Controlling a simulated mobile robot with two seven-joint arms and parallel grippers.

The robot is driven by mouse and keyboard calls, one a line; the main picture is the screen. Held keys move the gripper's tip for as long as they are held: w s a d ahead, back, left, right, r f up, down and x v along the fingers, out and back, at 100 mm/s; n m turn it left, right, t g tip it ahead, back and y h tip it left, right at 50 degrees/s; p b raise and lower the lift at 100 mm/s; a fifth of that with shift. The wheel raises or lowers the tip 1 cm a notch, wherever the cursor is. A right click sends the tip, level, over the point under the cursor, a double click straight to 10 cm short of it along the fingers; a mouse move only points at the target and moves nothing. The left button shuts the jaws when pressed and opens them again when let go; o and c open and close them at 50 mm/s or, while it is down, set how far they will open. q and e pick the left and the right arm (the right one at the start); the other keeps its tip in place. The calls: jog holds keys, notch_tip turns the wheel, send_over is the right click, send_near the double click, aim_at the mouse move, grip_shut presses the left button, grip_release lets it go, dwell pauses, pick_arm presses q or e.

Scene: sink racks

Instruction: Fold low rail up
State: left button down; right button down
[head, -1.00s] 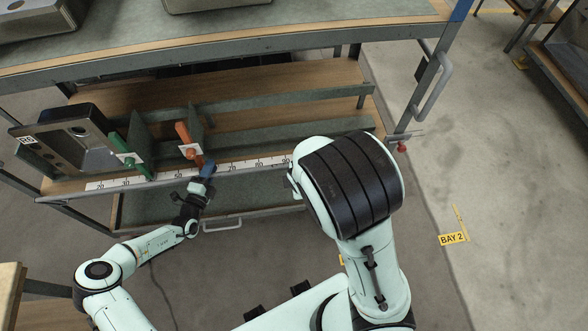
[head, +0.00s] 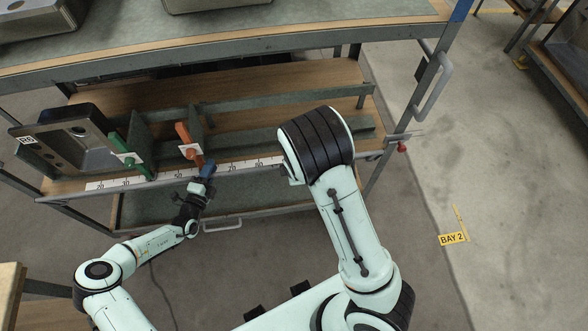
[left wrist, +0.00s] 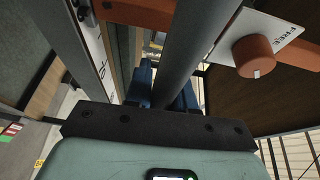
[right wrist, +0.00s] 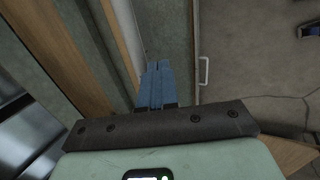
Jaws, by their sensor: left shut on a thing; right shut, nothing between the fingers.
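My left gripper (head: 206,171) is at the front edge of the lower shelf, just below the orange lever (head: 184,136). In the left wrist view its blue fingers (left wrist: 162,88) are shut on a grey bar (left wrist: 197,42); I cannot tell for certain that it is the low rail. The orange lever (left wrist: 150,14) there has a round knob and a plate marked FREE (left wrist: 282,32). Two green-grey rails run along the shelf, the front one (head: 250,140) lower in the picture. My right gripper (right wrist: 155,86) is shut and empty near the shelf's front; my arm hides it in the head view.
A metal sink (head: 88,132) stands at the shelf's left end, beside a green lever (head: 120,145). A white number scale (head: 150,180) runs along the front edge. A worktop (head: 300,25) overhangs the shelf.

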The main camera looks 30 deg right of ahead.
pick_arm(q)
jog(key=shift+s+a+f, duration=0.1)
jog(key=shift+s+f, duration=0.2)
jog(key=shift+f, duration=0.45)
pick_arm(e)
jog(key=shift+w+d+r, duration=0.1)
jog(key=shift+w+d, duration=0.05)
jog(key=shift+w, duration=0.25)
jog(key=shift+w+d+r, duration=0.1)
jog(key=shift+w+d, duration=0.05)
jog(key=shift+w, duration=0.25)
pick_arm(q)
jog(key=shift+s, duration=0.1)
jog(key=c, duration=1.1)
grip_release()
jog(key=shift+o, duration=0.2)
pick_arm(e)
jog(key=shift+w, duration=0.1)
jog(key=shift+f, duration=0.1)
